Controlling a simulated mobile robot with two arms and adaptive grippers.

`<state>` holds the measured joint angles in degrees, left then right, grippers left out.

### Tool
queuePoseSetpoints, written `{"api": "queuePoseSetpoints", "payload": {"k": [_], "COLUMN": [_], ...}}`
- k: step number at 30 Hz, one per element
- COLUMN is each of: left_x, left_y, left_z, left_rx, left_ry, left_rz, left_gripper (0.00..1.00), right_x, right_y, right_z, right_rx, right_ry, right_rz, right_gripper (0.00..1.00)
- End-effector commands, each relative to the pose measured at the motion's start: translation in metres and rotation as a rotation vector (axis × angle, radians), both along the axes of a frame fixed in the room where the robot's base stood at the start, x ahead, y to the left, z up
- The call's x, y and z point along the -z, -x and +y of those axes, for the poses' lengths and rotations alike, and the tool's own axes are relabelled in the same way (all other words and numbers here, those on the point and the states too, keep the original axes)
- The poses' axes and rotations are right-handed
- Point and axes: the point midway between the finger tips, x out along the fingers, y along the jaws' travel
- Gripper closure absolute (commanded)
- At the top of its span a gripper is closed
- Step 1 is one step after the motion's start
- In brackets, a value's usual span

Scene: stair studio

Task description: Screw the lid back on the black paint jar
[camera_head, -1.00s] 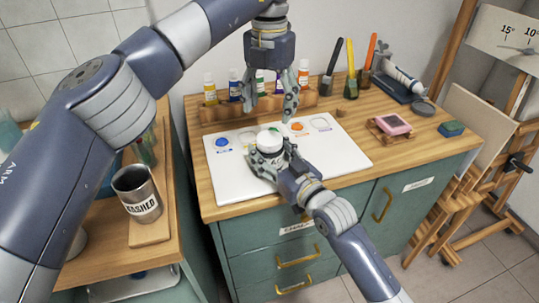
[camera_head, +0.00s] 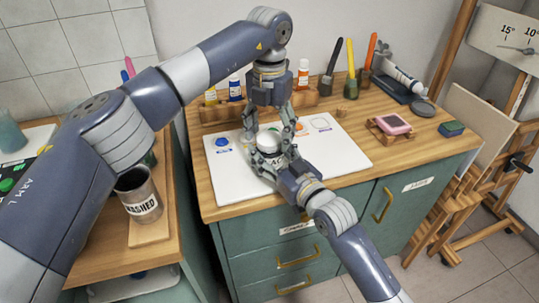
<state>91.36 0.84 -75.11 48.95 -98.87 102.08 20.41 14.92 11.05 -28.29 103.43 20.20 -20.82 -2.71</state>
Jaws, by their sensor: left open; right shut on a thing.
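A small jar (camera_head: 269,140) with a white round top stands upright over the white palette board (camera_head: 228,185) on the wooden cabinet top. My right gripper (camera_head: 268,158) comes in from the front right and is shut on the jar's body, hiding much of it and its label. My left gripper (camera_head: 268,134) points straight down over the jar, open, with one finger on each side of the white top. I cannot tell whether these fingers touch it. No black paint shows, and I cannot make out a seam between lid and jar.
Paint bottles (camera_head: 235,88) stand in a wooden rack (camera_head: 215,113) behind the board. A metal cup (camera_head: 139,192) stands on the left counter. The front right cabinet top is clear.

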Motion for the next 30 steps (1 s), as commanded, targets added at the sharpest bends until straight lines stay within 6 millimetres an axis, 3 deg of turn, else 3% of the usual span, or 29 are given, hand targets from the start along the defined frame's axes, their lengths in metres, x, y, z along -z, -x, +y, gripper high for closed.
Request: {"api": "queuePoseSetpoints", "payload": {"k": [9,10,16,25,26,28,30], "left_x": [0.0030,0.0030,0.0029,0.0030,0.0030,0.0030,0.0030], "left_y": [0.0000,0.0000,0.0000,0.0000,0.0000,0.0000,0.0000], "left_z": [0.0001,0.0001,0.0002,0.0003,0.0003,0.0003,0.0003], "left_rx": [0.000,0.000,0.000,0.009,0.009,0.009,0.009], "left_ry": [0.000,0.000,0.000,0.000,0.000,0.000,0.000], "left_rz": [0.000,0.000,0.000,0.000,0.000,0.000,0.000], "left_gripper": [0.34,0.36,0.80,0.80,0.47,0.31,0.28], "right_x": [0.0003,0.0003,0.0004,0.0004,0.0004,0.0004,0.0005], "right_y": [-0.0001,-0.0001,0.0000,0.0000,0.0001,0.0001,0.0001], "right_z": [-0.0001,-0.0001,0.0000,0.0000,-0.0001,-0.0001,0.0000], "right_rx": [0.000,0.000,0.000,0.000,0.000,0.000,0.000], "right_ry": [0.001,0.001,0.001,0.001,0.001,0.001,0.001], "right_rz": [0.000,0.000,0.001,0.001,0.001,0.001,0.001], "right_gripper": [1.00,1.00,1.00,1.00,1.00,1.00,1.00]}}
